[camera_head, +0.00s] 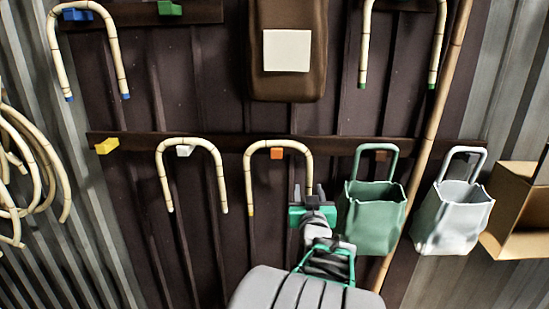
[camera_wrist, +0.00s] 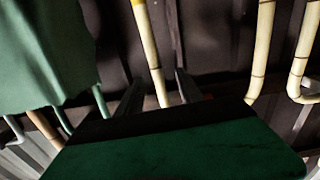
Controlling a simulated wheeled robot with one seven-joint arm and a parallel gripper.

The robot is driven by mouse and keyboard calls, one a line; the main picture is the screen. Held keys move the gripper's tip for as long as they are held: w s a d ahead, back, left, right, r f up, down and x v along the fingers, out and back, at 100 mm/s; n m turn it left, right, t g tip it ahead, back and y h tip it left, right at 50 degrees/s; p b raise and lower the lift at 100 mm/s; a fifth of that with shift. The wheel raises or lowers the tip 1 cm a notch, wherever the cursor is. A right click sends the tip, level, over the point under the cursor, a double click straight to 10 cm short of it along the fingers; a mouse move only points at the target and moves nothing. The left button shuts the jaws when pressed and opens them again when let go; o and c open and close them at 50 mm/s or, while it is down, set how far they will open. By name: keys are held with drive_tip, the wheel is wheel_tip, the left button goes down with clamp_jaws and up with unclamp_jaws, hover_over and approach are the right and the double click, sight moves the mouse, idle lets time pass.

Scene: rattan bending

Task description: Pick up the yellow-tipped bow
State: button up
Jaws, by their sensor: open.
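The yellow-tipped bow (camera_head: 249,178) is a pale, ringed, upside-down U hanging at an orange peg (camera_head: 277,153) on the lower rail. Its left leg ends in a yellow tip; its right leg runs down behind my gripper (camera_head: 308,193). My gripper is open in front of that right leg. In the wrist view, the leg of the yellow-tipped bow (camera_wrist: 150,50) passes in the gap between the fingers of my gripper (camera_wrist: 158,88), with a yellow band at the top edge. I cannot tell how deep the leg sits. The gripper body hides the bow's arch there.
A green bag (camera_head: 375,210) hangs close right of my gripper, and a white bag (camera_head: 455,215) beyond it. Another bow (camera_head: 164,180) hangs on a white peg at left. A yellow peg (camera_head: 107,146) is empty. A blue-tipped bow (camera_head: 118,65) and a green-tipped bow (camera_head: 365,45) hang above.

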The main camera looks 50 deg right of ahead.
sight(307, 180)
drive_tip(key=shift+w+d+r, duration=0.15)
drive_tip(key=shift+d+r, duration=0.05)
drive_tip(key=shift+d, duration=0.3)
drive_tip(key=p+x, duration=0.1)
drive_tip(key=x, duration=0.1)
drive_tip(key=f+p+x, duration=0.1)
drive_tip(key=x, duration=0.2)
drive_tip(key=p+x, duration=0.1)
drive_tip(key=x, duration=0.2)
drive_tip(key=shift+f, duration=0.3)
drive_tip(key=shift+s+a+r, duration=0.2)
drive_tip(key=shift+a, duration=0.15)
drive_tip(key=c, duration=0.6)
clamp_jaws()
